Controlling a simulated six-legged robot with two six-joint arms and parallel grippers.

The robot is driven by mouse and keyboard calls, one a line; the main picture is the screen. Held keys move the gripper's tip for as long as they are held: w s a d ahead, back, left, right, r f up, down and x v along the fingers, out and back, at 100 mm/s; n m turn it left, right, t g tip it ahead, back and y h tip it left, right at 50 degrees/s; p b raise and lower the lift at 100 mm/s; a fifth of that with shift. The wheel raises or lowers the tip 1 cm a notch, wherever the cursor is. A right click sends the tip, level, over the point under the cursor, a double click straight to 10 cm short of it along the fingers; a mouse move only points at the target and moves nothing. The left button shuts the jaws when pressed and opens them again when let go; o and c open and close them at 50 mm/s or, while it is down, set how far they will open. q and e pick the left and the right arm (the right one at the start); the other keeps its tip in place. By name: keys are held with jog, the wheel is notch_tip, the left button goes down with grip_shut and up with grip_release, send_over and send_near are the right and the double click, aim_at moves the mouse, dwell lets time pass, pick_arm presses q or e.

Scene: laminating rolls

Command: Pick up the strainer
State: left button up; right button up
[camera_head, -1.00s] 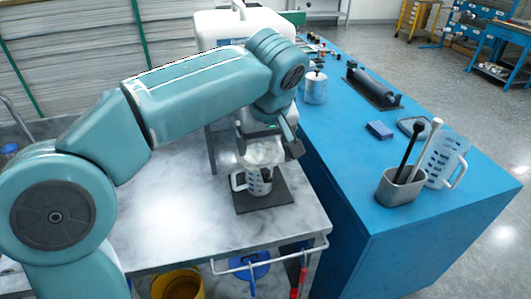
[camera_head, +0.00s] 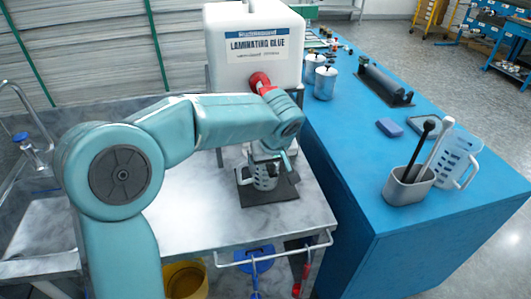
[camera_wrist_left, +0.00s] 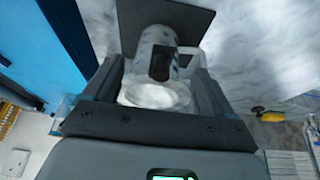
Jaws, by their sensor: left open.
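The strainer, with a pale round white bowl (camera_wrist_left: 158,95), sits between my left gripper's fingers in the left wrist view. It is at the mouth of a clear measuring jug (camera_wrist_left: 150,42) with dark markings. In the head view the jug (camera_head: 265,181) stands on a dark mat (camera_head: 277,195), and my arm and gripper hide most of the strainer. My left gripper (camera_head: 271,159) is at the jug's top. Its fingers (camera_wrist_left: 155,78) are open on both sides of the strainer; I cannot tell whether they touch it. My right gripper is not in view.
A white laminating glue container (camera_head: 257,75) with a red cap stands behind my arm. The blue bench (camera_head: 345,165) to the right holds a metal holder with tools (camera_head: 408,187), another jug (camera_head: 455,160) and a roller (camera_head: 383,85).

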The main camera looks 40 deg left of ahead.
pick_arm(q)
jog(key=x, duration=0.2)
jog(key=shift+w+a+f, duration=0.15)
jog(key=shift+w+f, duration=0.1)
jog(key=shift+s+r, duration=0.1)
jog(key=shift+c, duration=0.4)
jog(key=c, duration=1)
grip_shut()
